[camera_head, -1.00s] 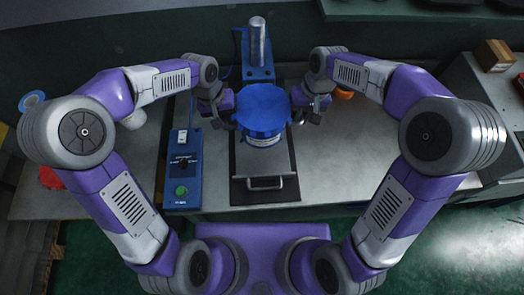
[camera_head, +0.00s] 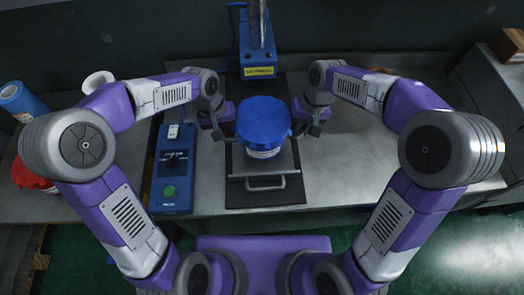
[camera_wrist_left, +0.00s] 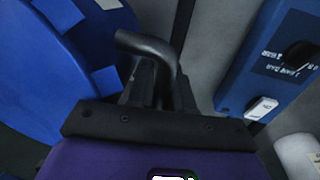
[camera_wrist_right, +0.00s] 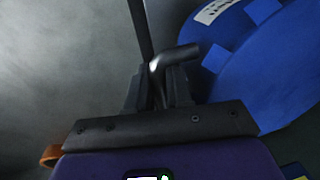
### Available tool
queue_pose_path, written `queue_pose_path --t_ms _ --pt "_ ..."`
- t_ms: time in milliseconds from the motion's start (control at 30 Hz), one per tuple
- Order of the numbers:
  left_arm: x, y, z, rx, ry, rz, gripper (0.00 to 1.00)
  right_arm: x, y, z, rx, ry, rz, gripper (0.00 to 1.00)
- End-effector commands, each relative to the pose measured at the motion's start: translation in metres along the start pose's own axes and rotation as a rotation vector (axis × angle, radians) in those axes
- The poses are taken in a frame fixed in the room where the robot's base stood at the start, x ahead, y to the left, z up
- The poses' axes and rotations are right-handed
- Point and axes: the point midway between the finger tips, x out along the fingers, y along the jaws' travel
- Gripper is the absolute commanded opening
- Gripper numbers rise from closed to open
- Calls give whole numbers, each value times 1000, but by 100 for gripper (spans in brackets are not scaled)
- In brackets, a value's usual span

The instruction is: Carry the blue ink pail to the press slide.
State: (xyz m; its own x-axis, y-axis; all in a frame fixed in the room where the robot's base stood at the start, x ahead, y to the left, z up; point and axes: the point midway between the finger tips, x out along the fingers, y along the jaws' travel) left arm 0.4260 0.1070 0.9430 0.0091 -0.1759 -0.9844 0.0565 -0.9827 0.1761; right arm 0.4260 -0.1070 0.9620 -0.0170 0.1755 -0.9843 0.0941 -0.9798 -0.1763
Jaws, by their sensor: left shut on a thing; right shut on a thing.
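The blue ink pail (camera_head: 263,120), with a blue lid and a pale label, is upright between my two grippers. The press slide (camera_head: 240,167), a grey plate with a front pull handle on a dark base, lies under it. I cannot tell whether the pail touches the slide. My left gripper (camera_head: 218,131) is shut on a black bar handle at the pail's left side; the pail also shows in the left wrist view (camera_wrist_left: 45,85). My right gripper (camera_head: 310,129) is shut on a like handle at the right side; the pail shows in the right wrist view (camera_wrist_right: 270,70).
The blue press (camera_head: 258,55) with a metal cylinder stands behind the slide. A blue control box (camera_head: 172,180) with a green button sits left of it. A red-lidded pail (camera_head: 32,177), a blue roll (camera_head: 22,100) and a white roll (camera_head: 97,80) are further left. The bench right of the slide looks mostly clear.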

Motion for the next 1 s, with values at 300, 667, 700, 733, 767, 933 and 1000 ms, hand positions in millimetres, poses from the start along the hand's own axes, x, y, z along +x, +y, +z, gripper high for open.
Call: queue_pose_path --t_ms 300,667,700,733,767,933,1000 --pt "-2 0 -1 -1 3 0 0 -2 0 0 1 2 0 0" --pt "7 -2 -1 0 2 0 0 7 2 0 1 2 0 0" --pt "9 -2 -1 0 2 0 0 9 2 0 1 2 0 0" --pt "10 -2 -1 0 2 0 0 10 2 0 1 2 0 0" --pt "12 -2 -1 0 2 0 0 12 3 0 1 2 0 0" --pt "20 -4 0 -1 2 0 0 20 4 0 1 2 0 0" --pt "23 -4 0 -1 2 0 0 23 5 0 1 2 0 0"
